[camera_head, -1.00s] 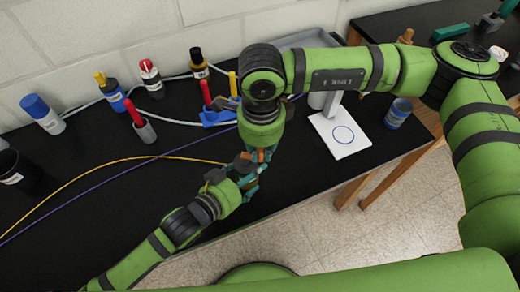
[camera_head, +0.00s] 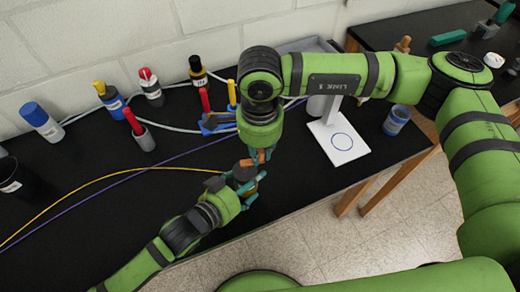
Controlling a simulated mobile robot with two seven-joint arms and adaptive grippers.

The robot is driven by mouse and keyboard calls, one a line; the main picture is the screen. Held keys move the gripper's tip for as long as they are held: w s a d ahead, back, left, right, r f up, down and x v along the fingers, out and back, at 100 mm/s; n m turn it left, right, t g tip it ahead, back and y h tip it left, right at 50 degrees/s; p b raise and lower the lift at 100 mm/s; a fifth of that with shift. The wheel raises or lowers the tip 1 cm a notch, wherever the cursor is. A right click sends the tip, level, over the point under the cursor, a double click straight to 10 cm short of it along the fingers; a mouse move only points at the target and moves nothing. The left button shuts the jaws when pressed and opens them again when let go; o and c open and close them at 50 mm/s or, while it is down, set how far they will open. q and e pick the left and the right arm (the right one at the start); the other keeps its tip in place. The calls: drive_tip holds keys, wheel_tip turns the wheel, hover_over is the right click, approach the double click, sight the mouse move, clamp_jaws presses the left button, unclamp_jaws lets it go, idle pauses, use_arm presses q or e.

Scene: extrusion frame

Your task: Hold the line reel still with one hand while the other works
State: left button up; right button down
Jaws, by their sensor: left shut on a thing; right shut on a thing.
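The line reel (camera_head: 244,172) is a small dark round thing between my two grippers, above the front part of the black bench. It is small and partly hidden by the fingers. My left gripper (camera_head: 249,193) comes from below left, with its teal fingers shut around the reel's lower side. My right gripper (camera_head: 259,158) points down from above, with its orange-tipped fingers shut at the reel's upper side. Exactly which part it grips is too small to tell. A yellow line (camera_head: 100,179) and a purple line (camera_head: 120,177) run across the bench from the left towards the reel area.
A blue tool holder (camera_head: 216,122) stands behind my grippers. A white stand (camera_head: 340,143) and a blue jar (camera_head: 397,119) are right.

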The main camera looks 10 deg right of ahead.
drive_tip(key=c, duration=1.2)
unclamp_jaws()
drive_tip(key=shift+o, duration=0.2)
drive_tip(key=shift+r, duration=0.15)
wheel_tip(320, 180, up, 12)
